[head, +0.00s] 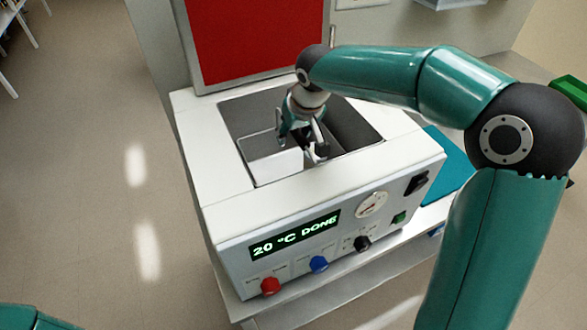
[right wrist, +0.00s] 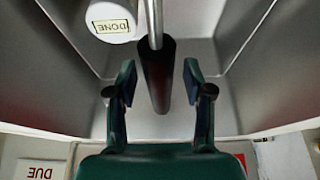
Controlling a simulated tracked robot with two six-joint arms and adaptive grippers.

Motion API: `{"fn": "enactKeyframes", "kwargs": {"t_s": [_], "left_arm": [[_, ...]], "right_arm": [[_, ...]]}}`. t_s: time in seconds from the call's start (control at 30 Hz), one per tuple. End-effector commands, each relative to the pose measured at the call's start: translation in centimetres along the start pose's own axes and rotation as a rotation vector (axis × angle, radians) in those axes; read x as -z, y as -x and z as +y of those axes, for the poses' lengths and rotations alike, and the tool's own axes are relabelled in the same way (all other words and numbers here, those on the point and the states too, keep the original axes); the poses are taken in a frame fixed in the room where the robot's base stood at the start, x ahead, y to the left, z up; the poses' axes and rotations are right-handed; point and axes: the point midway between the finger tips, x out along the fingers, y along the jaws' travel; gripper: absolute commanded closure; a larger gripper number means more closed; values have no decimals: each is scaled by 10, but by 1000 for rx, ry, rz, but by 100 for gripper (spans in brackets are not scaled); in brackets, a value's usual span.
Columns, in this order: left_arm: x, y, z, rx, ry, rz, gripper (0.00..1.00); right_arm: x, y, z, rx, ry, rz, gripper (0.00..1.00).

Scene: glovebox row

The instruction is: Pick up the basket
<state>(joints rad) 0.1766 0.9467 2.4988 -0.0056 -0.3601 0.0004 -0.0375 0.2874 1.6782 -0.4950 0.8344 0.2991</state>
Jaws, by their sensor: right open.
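The basket (head: 272,163) shows as a pale box-like shape in the left part of the open tank of a white machine (head: 215,165). My right gripper (head: 305,150) reaches down into the tank beside it. In the right wrist view a black handle grip (right wrist: 157,75) on a metal rod (right wrist: 153,22) lies between the open fingers of my right gripper (right wrist: 160,88). A gap shows on each side of the grip, so the fingers are not closed on it. My left gripper is not in view.
The machine's display (head: 295,238) reads "20 °C DONE", above red and blue knobs. A red panel (head: 255,35) stands behind the tank. A blue mat (head: 455,170) lies right of the machine.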

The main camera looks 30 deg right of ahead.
Motion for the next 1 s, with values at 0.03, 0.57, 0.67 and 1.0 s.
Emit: {"fn": "enactKeyframes", "kwargs": {"t_s": [0.03, 0.57, 0.67, 1.0], "left_arm": [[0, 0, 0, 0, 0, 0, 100], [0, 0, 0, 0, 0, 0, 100], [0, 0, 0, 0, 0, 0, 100], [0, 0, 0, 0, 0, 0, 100]], "right_arm": [[0, 0, 0, 0, 0, 0, 49], [0, 0, 0, 0, 1, 0, 100], [0, 0, -1, 0, 1, 0, 100], [2, 1, -1, 1, 1, 4, 100]]}}
